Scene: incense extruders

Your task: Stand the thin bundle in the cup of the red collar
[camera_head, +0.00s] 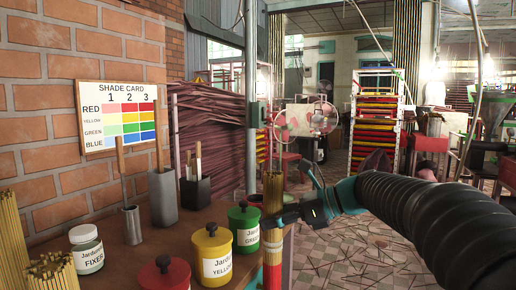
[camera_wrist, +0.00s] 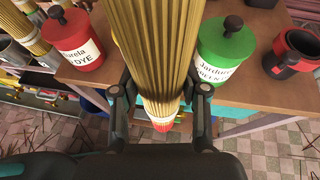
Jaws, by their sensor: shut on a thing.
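My gripper (camera_head: 280,219) is shut on a bundle of thin tan sticks (camera_head: 272,190), held upright past the table's edge in the head view. The bundle has a red and pale banded lower end. In the wrist view my gripper (camera_wrist: 161,98) has one finger on each side of the bundle (camera_wrist: 158,45). A dark cup with a red collar (camera_wrist: 292,52) stands on the table at the right of the wrist view, apart from the bundle. I cannot make out this cup clearly in the head view.
The green-lidded jar (camera_head: 244,227) stands close to the held bundle, with yellow (camera_head: 211,254) and red (camera_head: 164,275) jars nearer. Other stick bundles (camera_head: 12,240) stand at the left. Grey holders (camera_head: 163,197) with tools are farther back. Table space (camera_wrist: 255,75) is bare between green jar and cup.

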